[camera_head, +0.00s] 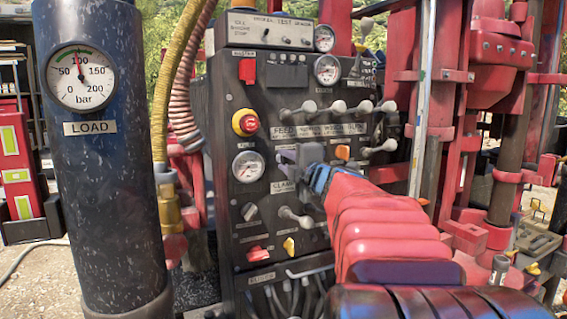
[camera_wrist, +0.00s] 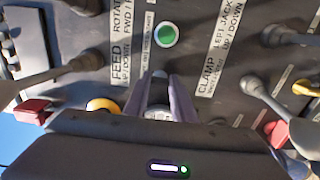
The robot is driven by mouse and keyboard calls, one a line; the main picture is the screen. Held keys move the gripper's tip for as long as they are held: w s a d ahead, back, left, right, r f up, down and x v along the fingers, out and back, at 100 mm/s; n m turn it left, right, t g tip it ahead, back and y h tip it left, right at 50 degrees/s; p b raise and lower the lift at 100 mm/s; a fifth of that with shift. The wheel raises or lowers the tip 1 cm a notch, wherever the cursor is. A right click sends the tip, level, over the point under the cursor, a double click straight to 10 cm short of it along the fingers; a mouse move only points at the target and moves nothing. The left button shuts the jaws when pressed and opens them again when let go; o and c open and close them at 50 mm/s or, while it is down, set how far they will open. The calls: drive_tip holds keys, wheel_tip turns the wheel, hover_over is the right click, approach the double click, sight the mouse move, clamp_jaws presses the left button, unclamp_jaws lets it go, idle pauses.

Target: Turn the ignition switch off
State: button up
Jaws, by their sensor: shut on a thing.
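The dark control panel (camera_head: 225,170) stands in the middle of the head view. My gripper (camera_head: 297,158) reaches it from the right, between the FEED and CLAMP labels. In the wrist view my gripper (camera_wrist: 159,92) has its two grey fingers on either side of a small grey switch piece (camera_wrist: 159,88), shut on it. A silvery round part (camera_wrist: 158,113) shows between the fingers. This looks like the ignition switch, but its label is too small to read and the fingers hide its sides.
A green button (camera_wrist: 166,36) sits close to the fingers. Grey levers (camera_wrist: 262,96) flank them. A black LOAD cylinder (camera_head: 100,190) stands at left.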

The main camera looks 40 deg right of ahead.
drive_tip(key=shift+w+a+f, duration=0.1)
drive_tip(key=shift+f, duration=0.15)
drive_tip(key=o, duration=1)
drive_tip(key=shift+r, duration=0.15)
drive_tip(key=v, duration=1.3)
drive_tip(key=shift+s+a, duration=0.1)
drive_tip(key=shift+s, duration=0.3)
